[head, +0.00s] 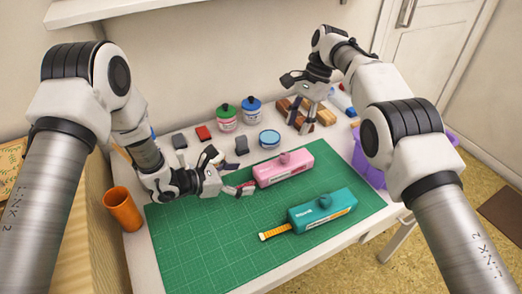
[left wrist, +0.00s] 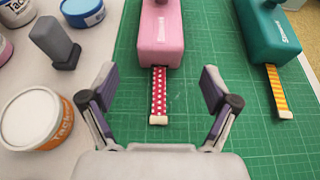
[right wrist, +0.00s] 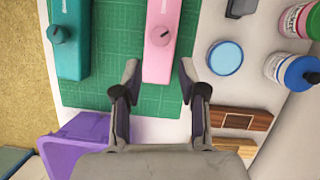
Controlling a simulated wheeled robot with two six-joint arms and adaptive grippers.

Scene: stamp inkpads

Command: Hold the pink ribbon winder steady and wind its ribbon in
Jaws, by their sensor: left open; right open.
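The pink ribbon winder (head: 284,167) lies on the green cutting mat (head: 190,240), its knob on top. Its red ribbon with white dots (left wrist: 158,92) sticks out of the near end in the left wrist view and ends in a pale tab (left wrist: 158,120). My left gripper (head: 226,177) is open, its fingers on either side of the ribbon, apart from it. My right gripper (head: 305,88) is open and empty, raised above the wooden blocks in the head view. In the right wrist view the pink winder (right wrist: 160,45) lies ahead between its fingers (right wrist: 160,85).
A teal winder (head: 323,210) with an orange striped ribbon (head: 275,232) lies nearer on the mat. Behind stand ink jars (head: 227,118), a round blue-lidded tin (head: 269,139), stamps (head: 204,133) and wooden blocks (head: 300,112). An orange cup (head: 123,208) stands left, a purple bin (head: 368,165) right.

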